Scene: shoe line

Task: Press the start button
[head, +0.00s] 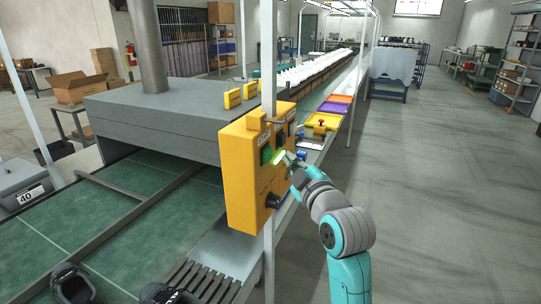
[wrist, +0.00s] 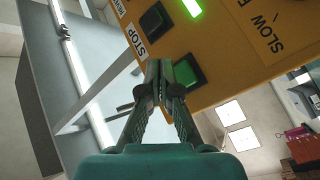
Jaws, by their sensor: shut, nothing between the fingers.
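A yellow control box (head: 243,180) hangs on a post beside the conveyor, its face toward the right. A square green button (head: 266,154) sits on its upper face; the wrist view shows a green button (wrist: 188,72) in a dark frame. My gripper (head: 286,162) is close in front of the box face. In the wrist view its shut, empty fingertips (wrist: 167,68) overlap the left part of the green button. I cannot tell whether they touch it. A black button (wrist: 154,18) and a "STOP" label (wrist: 135,40) are nearby.
A bright green indicator (wrist: 192,7) is lit on the box. A black knob (head: 272,201) sits low on the face. Coloured trays (head: 332,108) line the conveyor behind. The floor (head: 440,190) to the right is clear.

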